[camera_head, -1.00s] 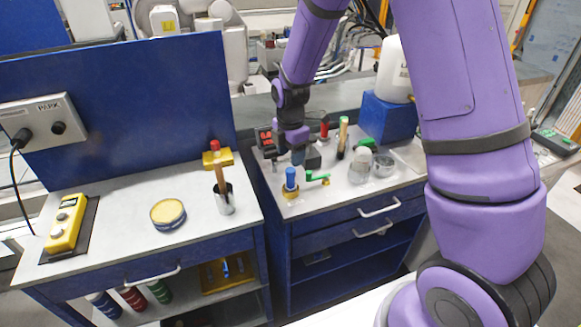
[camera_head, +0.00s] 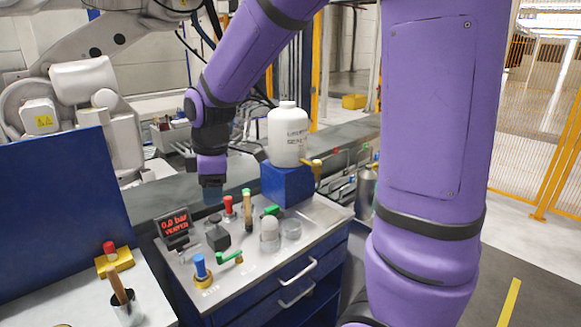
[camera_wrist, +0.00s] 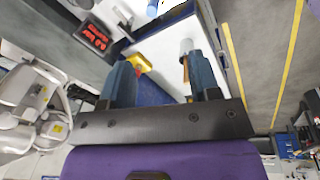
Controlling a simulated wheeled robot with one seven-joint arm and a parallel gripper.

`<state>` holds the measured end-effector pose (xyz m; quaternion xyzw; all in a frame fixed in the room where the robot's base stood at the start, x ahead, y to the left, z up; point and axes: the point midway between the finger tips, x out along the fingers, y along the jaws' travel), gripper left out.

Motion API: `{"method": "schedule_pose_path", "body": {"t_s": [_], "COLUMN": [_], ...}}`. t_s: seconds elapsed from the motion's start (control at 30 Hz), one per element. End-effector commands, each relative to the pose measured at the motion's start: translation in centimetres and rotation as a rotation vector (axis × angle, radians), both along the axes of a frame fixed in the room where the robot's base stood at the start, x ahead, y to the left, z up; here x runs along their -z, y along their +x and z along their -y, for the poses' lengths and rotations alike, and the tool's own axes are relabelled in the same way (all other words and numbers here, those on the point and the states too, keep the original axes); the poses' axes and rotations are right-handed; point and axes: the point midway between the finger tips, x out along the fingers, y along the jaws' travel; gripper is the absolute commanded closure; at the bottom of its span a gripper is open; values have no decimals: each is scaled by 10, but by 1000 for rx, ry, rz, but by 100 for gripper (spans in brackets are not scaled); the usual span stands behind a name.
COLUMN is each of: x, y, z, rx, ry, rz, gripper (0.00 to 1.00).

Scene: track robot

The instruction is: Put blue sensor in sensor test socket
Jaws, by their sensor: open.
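The blue sensor (camera_head: 200,267) stands upright in a brass-coloured base at the front left corner of the right cabinet top. A blue cylinder end at the top edge of the wrist view (camera_wrist: 152,8) looks like the same sensor. A pressure display (camera_head: 174,226) reading "0.0 bar VENTED" stands behind it, with a dark block (camera_head: 217,238) to its right. I cannot tell which fitting is the sensor test socket. My gripper (camera_head: 212,192) is above the back of this cabinet, apart from the sensor. In the wrist view its two fingers (camera_wrist: 163,85) are wide apart and empty.
A green-handled valve (camera_head: 229,258), a red-topped piece (camera_head: 228,207), a clear dome (camera_head: 269,234) and a glass dish (camera_head: 291,229) crowd the cabinet top. A white bottle (camera_head: 288,135) stands on a blue box (camera_head: 286,183). A cup with a hammer (camera_head: 127,309) is on the left cabinet.

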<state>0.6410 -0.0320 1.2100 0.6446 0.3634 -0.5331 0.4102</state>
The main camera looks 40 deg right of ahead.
Motion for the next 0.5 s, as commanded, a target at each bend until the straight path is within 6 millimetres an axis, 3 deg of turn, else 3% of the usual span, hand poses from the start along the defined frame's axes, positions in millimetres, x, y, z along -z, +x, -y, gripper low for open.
{"method": "schedule_pose_path", "body": {"t_s": [0.03, 0.2, 0.5], "x": [-15, -52, -94], "y": [-13, -55, -137], "z": [4, 14, 28], "rx": [64, 306, 726], "ry": [13, 69, 192], "rz": [23, 77, 168], "gripper": [43, 43, 43]}}
